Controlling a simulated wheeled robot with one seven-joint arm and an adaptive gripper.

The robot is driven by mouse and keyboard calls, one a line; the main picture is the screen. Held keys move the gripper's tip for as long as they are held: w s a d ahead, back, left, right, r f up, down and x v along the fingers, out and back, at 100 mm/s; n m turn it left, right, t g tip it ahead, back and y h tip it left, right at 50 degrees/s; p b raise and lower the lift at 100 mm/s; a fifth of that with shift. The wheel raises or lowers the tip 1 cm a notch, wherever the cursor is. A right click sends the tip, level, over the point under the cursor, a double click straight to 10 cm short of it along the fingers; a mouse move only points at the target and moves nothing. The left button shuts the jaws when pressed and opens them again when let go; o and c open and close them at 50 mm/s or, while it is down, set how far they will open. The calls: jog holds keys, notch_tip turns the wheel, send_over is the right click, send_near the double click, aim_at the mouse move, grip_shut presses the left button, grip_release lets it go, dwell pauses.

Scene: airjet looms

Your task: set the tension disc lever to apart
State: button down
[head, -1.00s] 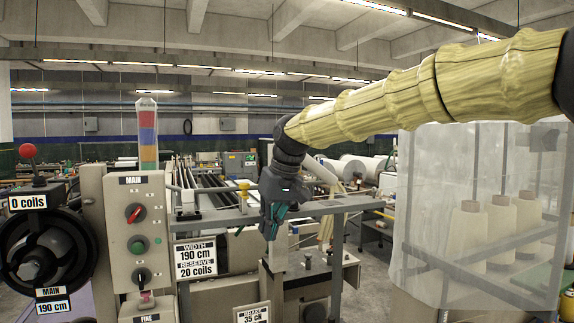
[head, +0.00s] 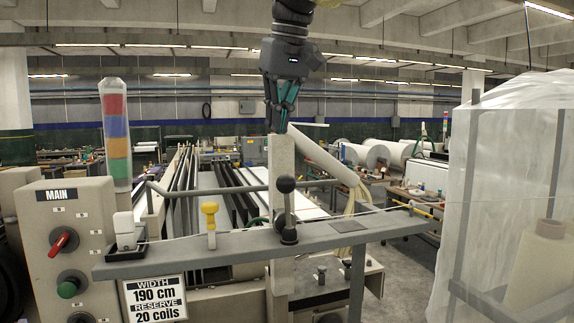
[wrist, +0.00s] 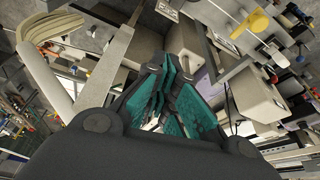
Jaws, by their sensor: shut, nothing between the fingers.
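A lever with a black ball knob (head: 286,185) stands about upright on a grey rail (head: 370,232) in the head view. A smaller yellow-topped piece (head: 210,222) stands on the same rail to its left; it appears to show in the wrist view too (wrist: 258,21). No label tells which is the tension disc lever.
A control panel (head: 72,240) with a red switch and green button stands at left. A signal tower (head: 116,135) rises behind the rail. A translucent wrapped rack (head: 505,200) stands at right. A pale post (head: 281,165) is behind the lever.

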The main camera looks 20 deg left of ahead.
jog(key=s+r, duration=0.1)
jog(key=s, duration=0.4)
jog(key=p, duration=0.6)
send_over(286, 204)
jog(key=w+a, duration=0.3)
jog(key=w, duration=0.1)
notch_tip(286, 204, down, 10)
jog(key=shift+d+t+b, duration=0.1)
jog(key=shift+t+b, duration=0.2)
jog(key=shift+b, duration=0.15)
